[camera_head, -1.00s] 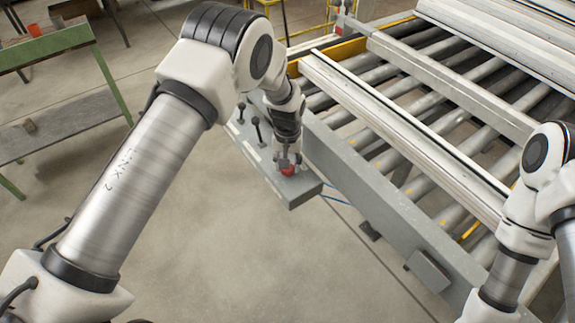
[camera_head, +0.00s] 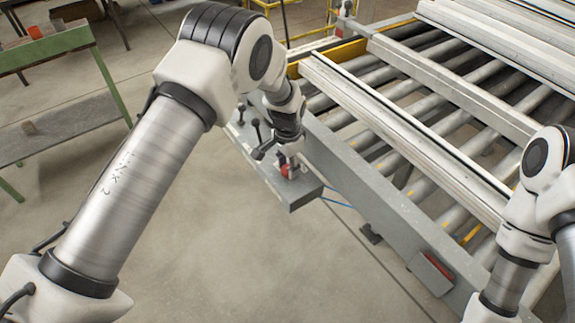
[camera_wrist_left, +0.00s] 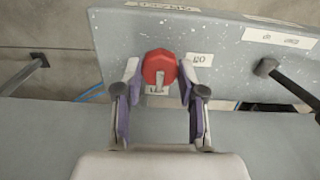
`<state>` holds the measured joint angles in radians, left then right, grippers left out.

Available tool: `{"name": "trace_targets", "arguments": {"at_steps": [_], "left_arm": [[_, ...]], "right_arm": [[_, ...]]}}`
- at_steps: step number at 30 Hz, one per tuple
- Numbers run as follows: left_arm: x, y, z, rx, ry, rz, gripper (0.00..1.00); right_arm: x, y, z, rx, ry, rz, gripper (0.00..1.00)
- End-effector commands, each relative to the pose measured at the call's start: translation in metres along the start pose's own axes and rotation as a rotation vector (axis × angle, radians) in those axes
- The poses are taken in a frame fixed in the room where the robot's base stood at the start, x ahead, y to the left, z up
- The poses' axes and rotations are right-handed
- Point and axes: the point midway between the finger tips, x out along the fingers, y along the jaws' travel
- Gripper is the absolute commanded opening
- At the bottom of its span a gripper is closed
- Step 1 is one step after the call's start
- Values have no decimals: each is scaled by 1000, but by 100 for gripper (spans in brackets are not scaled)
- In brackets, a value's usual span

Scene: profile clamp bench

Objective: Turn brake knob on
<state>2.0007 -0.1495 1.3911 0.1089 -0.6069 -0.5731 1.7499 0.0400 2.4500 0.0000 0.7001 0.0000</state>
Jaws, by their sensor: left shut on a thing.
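The red brake knob (camera_wrist_left: 160,66) sits on the grey speckled control panel (camera_wrist_left: 225,60). A pale pointer mark on it points down in the left wrist view, towards a partly hidden label. An upside-down "ON" label (camera_wrist_left: 200,59) is to the right of the knob. My left gripper (camera_wrist_left: 160,78) has a finger on each side of the knob and is shut on it. In the head view the knob (camera_head: 285,171) is partly hidden by the left gripper (camera_head: 283,160). My right arm shows at the right edge; its gripper is out of view.
Black-headed levers (camera_head: 256,124) stand on the panel beside the knob. A roller conveyor with a long pale profile (camera_head: 400,135) lies to the right. A box on its frame shows a red strip (camera_head: 438,267). The floor in front is clear.

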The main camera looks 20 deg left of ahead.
Motion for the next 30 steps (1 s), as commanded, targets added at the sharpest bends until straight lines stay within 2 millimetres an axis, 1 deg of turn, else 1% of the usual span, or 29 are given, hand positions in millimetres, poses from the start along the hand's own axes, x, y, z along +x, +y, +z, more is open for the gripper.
{"name": "trace_targets", "arguments": {"at_steps": [1, 6, 19, 20, 21, 22, 30], "left_arm": [[3, 2, 2, 14, -5, 3, 5], [3, 2, 2, 50, -6, 4, 5], [3, 2, 2, 60, -6, 4, 5], [3, 2, 2, 59, -6, 4, 47], [3, 2, 2, 59, -6, 4, 61], [3, 2, 2, 59, -6, 4, 66], [1, 1, 1, 58, -2, 2, 66]], "right_arm": [[1, 0, 0, 0, 0, 0, 0], [1, 0, 0, 0, 0, 0, 0], [1, 0, 0, 0, 0, 0, 0], [1, 0, 0, 0, 0, 0, 0], [1, 0, 0, 0, 0, 0, 0], [1, 0, 0, 0, 0, 0, 0], [0, 0, 0, 0, 0, 0, 0]]}}
